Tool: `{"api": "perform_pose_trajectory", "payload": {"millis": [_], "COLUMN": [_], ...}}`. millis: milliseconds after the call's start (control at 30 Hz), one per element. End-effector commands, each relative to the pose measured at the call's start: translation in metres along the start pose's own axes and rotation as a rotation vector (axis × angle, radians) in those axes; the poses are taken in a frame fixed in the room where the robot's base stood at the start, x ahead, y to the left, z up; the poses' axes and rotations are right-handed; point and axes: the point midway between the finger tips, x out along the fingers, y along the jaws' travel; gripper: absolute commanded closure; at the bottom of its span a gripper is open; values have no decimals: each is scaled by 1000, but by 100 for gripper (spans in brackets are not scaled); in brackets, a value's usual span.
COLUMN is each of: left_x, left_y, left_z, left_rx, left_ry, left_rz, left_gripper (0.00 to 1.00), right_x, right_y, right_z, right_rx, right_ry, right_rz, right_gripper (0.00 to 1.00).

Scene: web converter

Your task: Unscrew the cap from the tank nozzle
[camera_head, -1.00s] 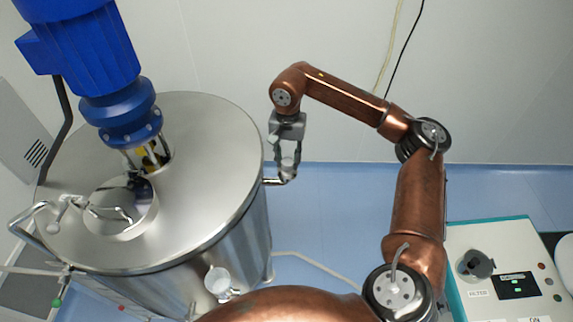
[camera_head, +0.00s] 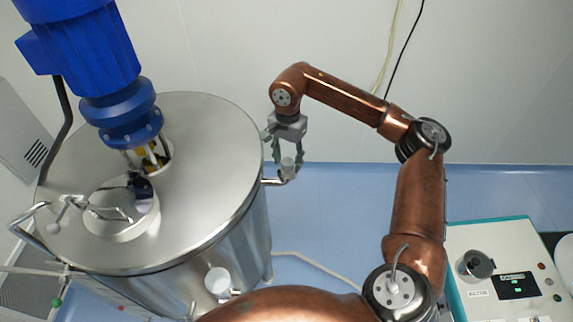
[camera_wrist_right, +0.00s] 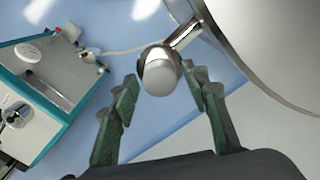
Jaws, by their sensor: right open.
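The grey cap (camera_head: 288,164) sits upright on the upturned end of the nozzle (camera_head: 274,181), a metal pipe from the right side of the steel tank (camera_head: 200,140). In the right wrist view the rounded cap (camera_wrist_right: 160,76) is on the pipe's end (camera_wrist_right: 185,34). My right gripper (camera_head: 288,155) points down over the cap. Its green-grey fingers are open, one on each side. In the wrist view a gap shows between the cap and both fingers (camera_wrist_right: 163,90). My left gripper is out of view.
A blue motor (camera_head: 85,55) stands on the tank lid near a small hatch (camera_head: 120,215). A white round part (camera_head: 218,281) is at the tank's front. A control box (camera_head: 505,265) stands at the right. Blue floor lies below the nozzle.

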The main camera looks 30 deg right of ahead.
Motion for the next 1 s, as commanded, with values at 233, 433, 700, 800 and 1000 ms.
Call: {"api": "perform_pose_trajectory", "payload": {"millis": [233, 433, 700, 800, 1000], "left_x": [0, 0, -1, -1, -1], "left_y": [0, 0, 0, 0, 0], "left_z": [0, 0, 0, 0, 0], "left_rx": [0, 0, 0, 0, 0], "left_ry": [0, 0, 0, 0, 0], "left_rz": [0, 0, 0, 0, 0], "left_gripper": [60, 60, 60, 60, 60], "right_x": [0, 0, 0, 0, 0], "right_y": [0, 0, 0, 0, 0], "right_z": [0, 0, 0, 0, 0], "right_rx": [32, 126, 374, 385, 398], "right_ry": [0, 0, 0, 0, 0], "right_rz": [0, 0, 0, 0, 0], "right_gripper": [58, 58, 58, 58, 58]}}
